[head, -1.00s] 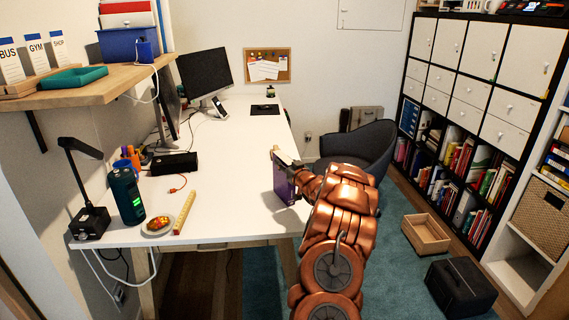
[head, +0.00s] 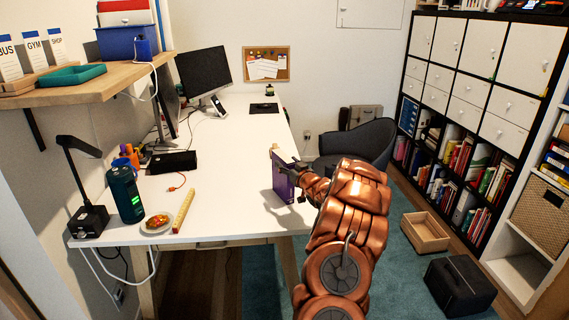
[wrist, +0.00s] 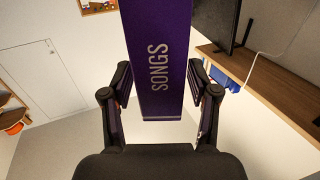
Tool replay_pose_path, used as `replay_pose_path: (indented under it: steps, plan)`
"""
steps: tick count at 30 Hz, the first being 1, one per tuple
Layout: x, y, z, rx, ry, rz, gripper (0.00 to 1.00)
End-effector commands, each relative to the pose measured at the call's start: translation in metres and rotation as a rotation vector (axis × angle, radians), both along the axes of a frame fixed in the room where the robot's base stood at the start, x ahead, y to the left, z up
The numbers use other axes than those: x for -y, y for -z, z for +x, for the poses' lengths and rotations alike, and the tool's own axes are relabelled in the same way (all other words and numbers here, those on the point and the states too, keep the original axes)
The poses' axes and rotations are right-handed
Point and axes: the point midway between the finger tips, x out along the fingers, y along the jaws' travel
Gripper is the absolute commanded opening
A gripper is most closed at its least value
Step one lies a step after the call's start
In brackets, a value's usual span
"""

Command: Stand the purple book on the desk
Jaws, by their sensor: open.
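The purple book (head: 282,180) stands upright on the right edge of the white desk (head: 225,190) in the head view. In the wrist view its purple spine, lettered SONGS (wrist: 160,70), faces me between the fingers. My gripper (head: 298,180) is open at the book's right side. In the wrist view the gripper (wrist: 162,90) has one finger on each side of the spine, with visible gaps. The book's lower end shows near the palm, and its upper end runs out of the frame.
A ruler (head: 184,210), a plate of food (head: 157,223), a green bottle (head: 126,194) and a black lamp (head: 88,215) sit at the desk's near left. The desk middle is clear. A dark chair (head: 355,148) stands close behind the book and arm.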

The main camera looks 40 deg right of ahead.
Motion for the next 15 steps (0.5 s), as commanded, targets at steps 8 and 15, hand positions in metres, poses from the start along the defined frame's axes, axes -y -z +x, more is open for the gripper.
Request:
replay_pose_path:
  steps: [8, 15]
  plan:
    - [-0.01, 0.001, -0.04, 0.002, 0.001, 0.004, 0.6]
    - [-0.018, 0.0, -0.071, 0.001, 0.001, 0.002, 0.6]
